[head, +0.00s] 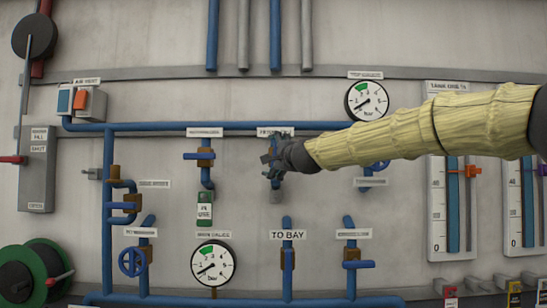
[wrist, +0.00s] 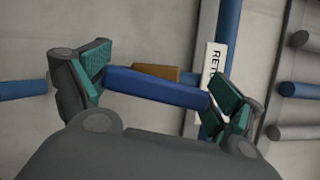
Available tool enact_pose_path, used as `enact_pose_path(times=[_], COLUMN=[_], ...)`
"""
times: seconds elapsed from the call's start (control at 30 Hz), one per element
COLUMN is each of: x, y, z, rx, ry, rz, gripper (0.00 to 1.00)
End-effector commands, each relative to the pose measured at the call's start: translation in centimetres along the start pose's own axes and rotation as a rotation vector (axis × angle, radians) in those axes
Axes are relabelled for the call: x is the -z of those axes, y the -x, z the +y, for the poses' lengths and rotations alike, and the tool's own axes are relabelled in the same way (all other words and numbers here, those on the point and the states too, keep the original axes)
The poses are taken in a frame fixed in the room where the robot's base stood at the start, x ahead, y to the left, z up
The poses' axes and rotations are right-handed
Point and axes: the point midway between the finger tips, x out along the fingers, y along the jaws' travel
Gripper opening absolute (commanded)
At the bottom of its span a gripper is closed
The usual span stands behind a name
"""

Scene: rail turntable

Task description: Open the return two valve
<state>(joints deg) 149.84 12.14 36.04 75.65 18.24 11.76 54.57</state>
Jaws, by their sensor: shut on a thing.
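My gripper (head: 272,162) is at the valve under a white label (head: 275,131) that my arm partly covers. In the wrist view, my gripper (wrist: 160,90) has one finger at each end of a blue valve lever (wrist: 155,87) and is shut on it. A brown valve body (wrist: 155,72) shows behind the lever. A white label (wrist: 213,70) beside the pipe reads "RETU", the rest hidden by a finger. In the head view my gripper hides most of this valve.
A pressure gauge (head: 366,100) sits above my forearm. The "TO BAY" valve (head: 287,258) is below. Coloured sliders (head: 463,171) are at right.

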Motion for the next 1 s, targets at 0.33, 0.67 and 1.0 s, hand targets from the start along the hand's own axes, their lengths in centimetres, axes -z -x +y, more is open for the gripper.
enact_pose_path(times=[0.33,0.67,1.0], x=[0.0,0.1,0.1], y=[0.0,1.1,6.9], z=[0.0,0.0,-0.1], rx=[0.000,-0.001,0.001], ry=[0.000,-0.002,-0.002], rz=[0.000,0.000,0.000], gripper=[1.00,1.00,1.00])
